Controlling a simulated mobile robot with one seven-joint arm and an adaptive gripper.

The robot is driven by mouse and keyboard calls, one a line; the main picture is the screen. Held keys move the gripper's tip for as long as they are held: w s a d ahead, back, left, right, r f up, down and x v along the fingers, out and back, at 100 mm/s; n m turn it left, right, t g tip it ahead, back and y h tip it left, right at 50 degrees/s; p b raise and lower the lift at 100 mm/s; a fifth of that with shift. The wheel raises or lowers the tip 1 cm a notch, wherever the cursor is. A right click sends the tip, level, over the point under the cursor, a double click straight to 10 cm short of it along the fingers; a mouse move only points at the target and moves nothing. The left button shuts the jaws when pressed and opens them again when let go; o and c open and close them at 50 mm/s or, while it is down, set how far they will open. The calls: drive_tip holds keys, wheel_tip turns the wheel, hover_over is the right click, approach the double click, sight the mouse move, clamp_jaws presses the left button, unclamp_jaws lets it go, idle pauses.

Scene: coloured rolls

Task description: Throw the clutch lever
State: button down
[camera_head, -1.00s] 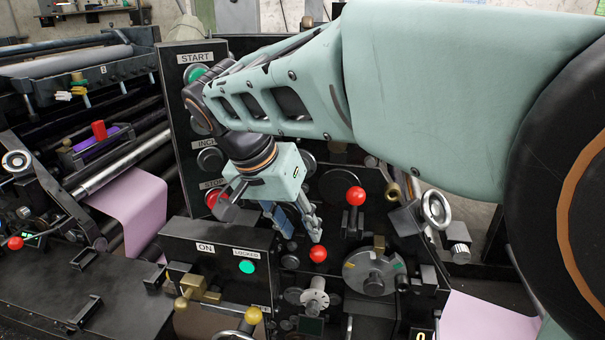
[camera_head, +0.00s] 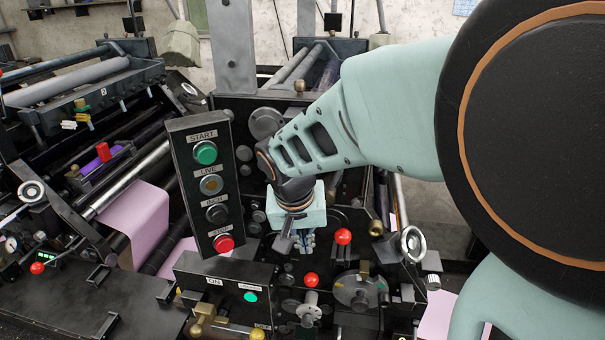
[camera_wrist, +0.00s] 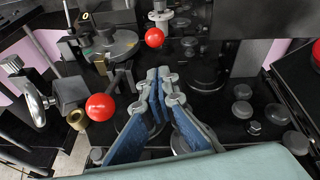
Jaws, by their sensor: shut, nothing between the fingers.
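Two levers with red ball knobs stand on the black machine front. One knob (camera_head: 343,236) is right of my gripper (camera_head: 304,250) in the head view; the other knob (camera_head: 310,279) is just below the fingertips. No readable label tells which is the clutch lever. In the wrist view, the first knob (camera_wrist: 100,107) is left of my gripper (camera_wrist: 166,78) and close to the fingers. The second knob (camera_wrist: 154,37) lies beyond the fingertips. My gripper is shut and empty, pointing down, apart from both knobs as far as I can see.
A tilted button panel (camera_head: 208,190) with START and STOP buttons stands left of my gripper. An ON box (camera_head: 222,285) is in front, lower left. A round disc (camera_head: 360,291) and a handwheel (camera_head: 412,243) are at the right.

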sight(312, 281)
drive_tip(key=x, duration=0.9)
drive_tip(key=shift+f, duration=0.35)
drive_tip(key=shift+w+d, duration=0.1)
drive_tip(key=shift+w, duration=0.05)
drive_tip(key=shift+f, duration=0.2)
